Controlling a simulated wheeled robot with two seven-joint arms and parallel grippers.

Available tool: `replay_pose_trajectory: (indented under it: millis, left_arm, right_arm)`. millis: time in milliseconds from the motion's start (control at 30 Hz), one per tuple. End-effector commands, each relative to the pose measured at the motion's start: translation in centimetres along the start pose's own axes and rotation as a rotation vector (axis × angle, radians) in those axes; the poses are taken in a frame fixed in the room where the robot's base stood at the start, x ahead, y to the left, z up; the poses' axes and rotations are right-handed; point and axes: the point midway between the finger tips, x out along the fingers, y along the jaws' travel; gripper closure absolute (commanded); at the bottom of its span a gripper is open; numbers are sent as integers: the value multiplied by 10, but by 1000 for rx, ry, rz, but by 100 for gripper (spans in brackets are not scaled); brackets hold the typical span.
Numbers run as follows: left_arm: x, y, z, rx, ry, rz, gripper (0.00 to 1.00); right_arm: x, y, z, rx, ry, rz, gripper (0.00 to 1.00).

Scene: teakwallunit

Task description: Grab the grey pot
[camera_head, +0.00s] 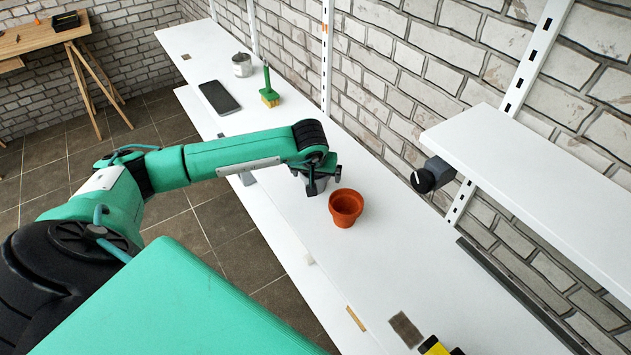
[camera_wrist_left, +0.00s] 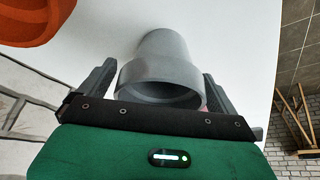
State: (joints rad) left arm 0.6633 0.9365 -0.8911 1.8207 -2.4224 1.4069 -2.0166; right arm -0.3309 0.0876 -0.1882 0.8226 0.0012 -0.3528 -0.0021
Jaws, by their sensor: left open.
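The grey pot (camera_wrist_left: 162,70) lies between the two fingers of my left gripper (camera_wrist_left: 160,84) in the left wrist view, its wide rim toward the palm. The fingers are open, one on each side of it; I cannot tell whether either touches it. In the head view my left gripper (camera_head: 316,184) is low over the white shelf, and the grey pot is mostly hidden behind it. My right gripper is not in view.
A terracotta pot (camera_head: 346,207) stands just right of my left gripper; it also shows in the left wrist view (camera_wrist_left: 35,18). A black phone (camera_head: 219,97), a green-handled brush (camera_head: 268,88) and a metal can (camera_head: 242,65) are farther back. A higher shelf (camera_head: 540,170) juts out at right.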

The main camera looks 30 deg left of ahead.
Motion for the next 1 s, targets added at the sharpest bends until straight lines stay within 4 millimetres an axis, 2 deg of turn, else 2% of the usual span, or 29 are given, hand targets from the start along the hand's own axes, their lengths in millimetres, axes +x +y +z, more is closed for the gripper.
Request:
replay_pose_trajectory:
  millis: [200, 267, 467, 500, 767, 933, 1000]
  left_arm:
    - [0, 0, 0, 0, 0, 0, 5]
    - [0, 0, 0, 0, 0, 0, 15]
    - [0, 0, 0, 0, 0, 0, 54]
    - [0, 0, -1, -1, 1, 0, 56]
    - [-2, 0, -1, -1, 1, 0, 56]
    - [-14, 0, -7, -1, 3, 0, 56]
    - [-25, 0, -12, -1, 2, 0, 56]
  right_arm:
    - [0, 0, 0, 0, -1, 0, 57]
    - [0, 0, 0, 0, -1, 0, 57]
    - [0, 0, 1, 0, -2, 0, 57]
    - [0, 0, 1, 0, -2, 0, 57]
    - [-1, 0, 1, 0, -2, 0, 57]
    - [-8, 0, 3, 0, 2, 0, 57]
    - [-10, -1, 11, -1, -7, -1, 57]
